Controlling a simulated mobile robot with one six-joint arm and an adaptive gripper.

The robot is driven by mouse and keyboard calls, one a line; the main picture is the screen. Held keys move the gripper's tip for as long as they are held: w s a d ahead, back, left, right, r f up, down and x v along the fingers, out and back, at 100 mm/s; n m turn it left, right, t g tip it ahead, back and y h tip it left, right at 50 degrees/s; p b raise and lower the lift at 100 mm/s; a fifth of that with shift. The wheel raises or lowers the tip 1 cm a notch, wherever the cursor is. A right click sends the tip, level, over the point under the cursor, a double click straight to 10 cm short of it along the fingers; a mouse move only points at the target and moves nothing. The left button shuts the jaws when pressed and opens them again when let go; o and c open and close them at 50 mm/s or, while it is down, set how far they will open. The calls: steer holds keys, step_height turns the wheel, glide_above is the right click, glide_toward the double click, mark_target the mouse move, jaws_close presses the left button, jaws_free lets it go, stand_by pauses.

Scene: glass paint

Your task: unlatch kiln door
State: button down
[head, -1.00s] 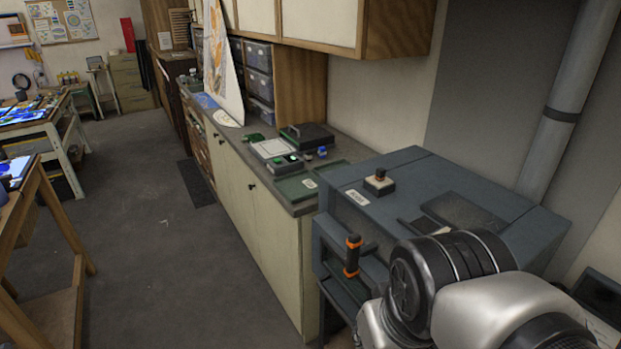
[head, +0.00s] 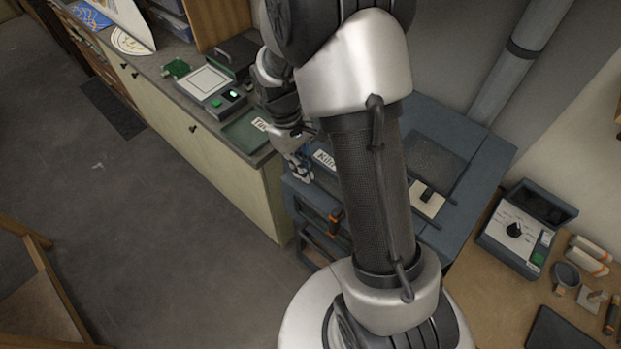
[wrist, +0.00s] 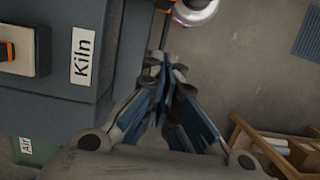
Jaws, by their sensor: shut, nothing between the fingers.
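The kiln (head: 470,170) is a blue-grey box, partly hidden behind my arm in the head view. Its "Kiln" label shows on top, and the kiln also fills the left of the wrist view (wrist: 60,85). A black and orange handle (head: 335,220) stands upright at the kiln's front, beside my arm. My gripper (head: 300,170) is shut and empty near the kiln's front left corner, left of the handle and apart from it. In the wrist view the fingertips (wrist: 165,65) are together, just off the kiln's front edge.
A green tray (head: 240,137) and a device with a green button (head: 215,100) are on the counter at left. A control box with a dial (head: 515,232) stands on the wooden table at right.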

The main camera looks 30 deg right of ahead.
steer(key=s+d+f+p, duration=0.1)
steer(key=s+d+f, duration=0.1)
steer(key=s+f, duration=0.4)
steer(key=shift+w+x, duration=0.35)
steer(key=shift+x, duration=1.2)
steer(key=shift+s+a+f, duration=0.1)
